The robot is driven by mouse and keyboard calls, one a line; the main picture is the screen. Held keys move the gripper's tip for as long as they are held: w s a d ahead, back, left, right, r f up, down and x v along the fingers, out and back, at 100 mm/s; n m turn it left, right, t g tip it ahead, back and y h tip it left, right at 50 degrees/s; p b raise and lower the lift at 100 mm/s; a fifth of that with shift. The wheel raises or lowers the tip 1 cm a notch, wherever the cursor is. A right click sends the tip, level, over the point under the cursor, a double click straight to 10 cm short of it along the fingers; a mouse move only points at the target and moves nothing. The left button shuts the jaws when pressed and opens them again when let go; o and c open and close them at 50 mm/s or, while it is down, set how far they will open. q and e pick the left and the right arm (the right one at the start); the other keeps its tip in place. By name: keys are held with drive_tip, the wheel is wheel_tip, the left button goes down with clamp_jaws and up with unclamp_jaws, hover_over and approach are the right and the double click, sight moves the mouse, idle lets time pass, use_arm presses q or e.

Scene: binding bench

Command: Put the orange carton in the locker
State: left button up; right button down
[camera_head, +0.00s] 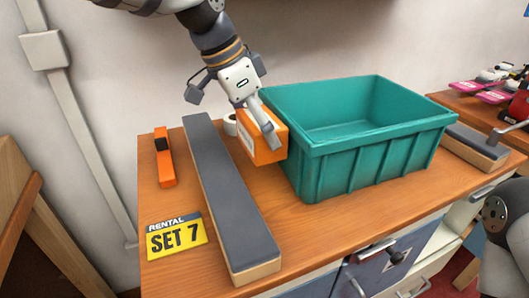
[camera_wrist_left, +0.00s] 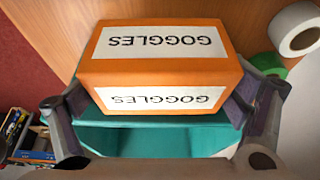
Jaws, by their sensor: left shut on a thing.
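The orange carton (camera_head: 266,155) is in my left gripper (camera_head: 262,122), just left of the teal bin in the head view. In the left wrist view the carton (camera_wrist_left: 160,38) has white labels reading GOGGLES, upside down, and sits between the two fingers (camera_wrist_left: 160,110). I cannot tell whether its underside touches the bench. A blue-grey front (camera_head: 372,272) with a dark handle shows under the bench; it may be the locker, and its inside is not visible. My right gripper is not in view.
The teal bin (camera_head: 370,160) stands on the wooden bench (camera_head: 180,268). A long grey-topped block (camera_head: 225,190), an orange tool (camera_head: 164,160), a SET 7 sign (camera_head: 175,237) and a white roll (camera_head: 230,123) lie left. A green roll (camera_wrist_left: 268,64) shows in the wrist view.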

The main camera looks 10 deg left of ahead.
use_arm(q)
wheel_tip(320, 180, down, 7)
drive_tip(key=shift+r, duration=0.2)
drive_tip(key=shift+f, duration=0.15)
drive_tip(key=o, duration=1.1)
